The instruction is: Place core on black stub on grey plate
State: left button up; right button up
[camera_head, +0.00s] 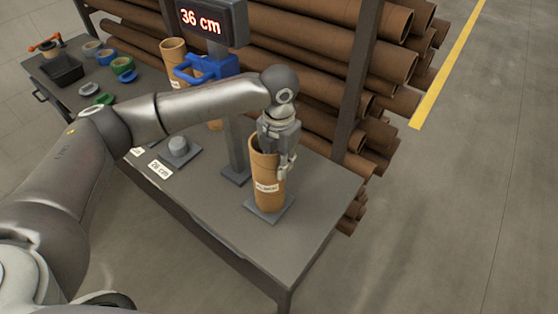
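A brown cardboard core (264,184) with a white label stands upright on a grey plate (287,208) near the table's right end. Its foot hides whatever is on the middle of that plate. My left gripper (284,168) is at the core's upper right rim, with one finger along the outside of its wall. The other finger is hidden, so I cannot tell whether it grips the wall. Another plate with a short grey stub (178,146) and a "28 cm" label lies to the left. My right gripper is not in view.
A post with a "36 cm" display (203,20) and a blue bracket (206,68) stands behind my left arm. Another core (173,50) stands beyond it. Coloured rings and a black tray (63,70) lie at the far left. Racked brown tubes (310,60) line the table's back.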

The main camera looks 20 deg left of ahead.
pick_arm(q)
jog(key=shift+o, duration=0.4)
notch_tip(320, 180, up, 12)
jog(key=b, duration=0.2)
jog(key=shift+r+b, duration=0.15)
jog(key=shift+b, duration=0.25)
